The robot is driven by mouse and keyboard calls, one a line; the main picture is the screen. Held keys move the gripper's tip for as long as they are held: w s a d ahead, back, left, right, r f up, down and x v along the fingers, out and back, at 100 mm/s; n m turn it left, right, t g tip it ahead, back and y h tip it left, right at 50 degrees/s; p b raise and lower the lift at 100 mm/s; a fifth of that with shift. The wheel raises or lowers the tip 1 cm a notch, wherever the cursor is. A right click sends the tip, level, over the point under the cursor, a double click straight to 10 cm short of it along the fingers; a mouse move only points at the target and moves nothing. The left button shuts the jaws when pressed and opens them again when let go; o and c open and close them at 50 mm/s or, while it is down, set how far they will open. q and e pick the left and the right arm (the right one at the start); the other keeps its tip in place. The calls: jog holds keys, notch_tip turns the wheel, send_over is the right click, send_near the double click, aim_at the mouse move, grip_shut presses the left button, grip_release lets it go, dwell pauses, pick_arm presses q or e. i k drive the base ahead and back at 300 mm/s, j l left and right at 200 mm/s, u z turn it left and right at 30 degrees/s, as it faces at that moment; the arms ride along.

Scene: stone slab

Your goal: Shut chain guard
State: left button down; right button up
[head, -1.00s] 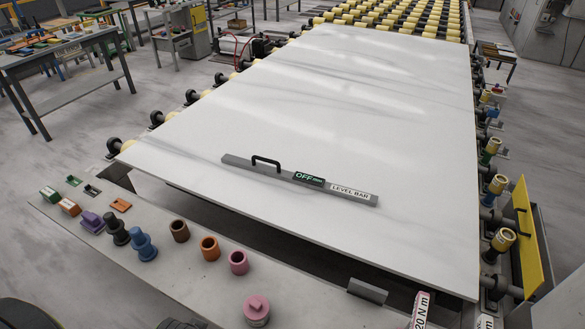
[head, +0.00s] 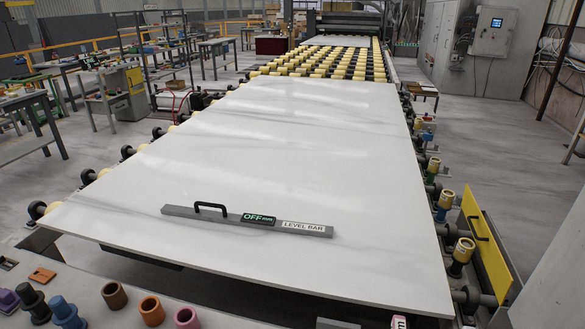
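A yellow panel with a black handle (head: 486,248), which looks like the chain guard, stands at the right edge beside the roller line. It stands upright and tilted, apart from the slab's edge, with a gap between it and the rollers. Its exact hinge and latch cannot be made out. Yellow-capped rollers (head: 461,257) and dark shafts show uncovered to its left. Neither of my grippers is in the head view.
A large white stone slab (head: 250,130) fills the middle. A grey level bar (head: 190,212) with a black handle and "OFF" display lies on it. Colored plugs and rings (head: 115,295) stand on a bench at the lower left. A pale grey surface (head: 556,250) stands right of the panel.

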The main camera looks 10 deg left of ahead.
aim_at(502, 280)
jog(key=l+u, duration=0.15)
jog(key=l, duration=0.3)
jog(key=l+u, duration=0.15)
jog(key=l, duration=0.3)
jog(key=k+l+u, duration=0.15)
jog(key=l, duration=0.3)
jog(key=l+u, duration=0.15)
jog(key=l, duration=0.3)
jog(key=k+l+u, duration=0.15)
jog(key=l, duration=0.25)
jog(key=l+u, duration=0.15)
jog(key=l, duration=0.3)
jog(key=k+l+u, duration=0.15)
jog(key=l, duration=0.25)
jog(key=l+u, duration=0.2)
jog(key=l, duration=0.25)
jog(key=k+l+u, duration=0.15)
jog(key=l, duration=0.3)
jog(key=l+u, duration=0.2)
jog(key=l, duration=0.25)
jog(key=k+l+u, duration=0.2)
jog(key=l, duration=0.2)
jog(key=k+l+u, duration=0.15)
jog(key=l, duration=0.3)
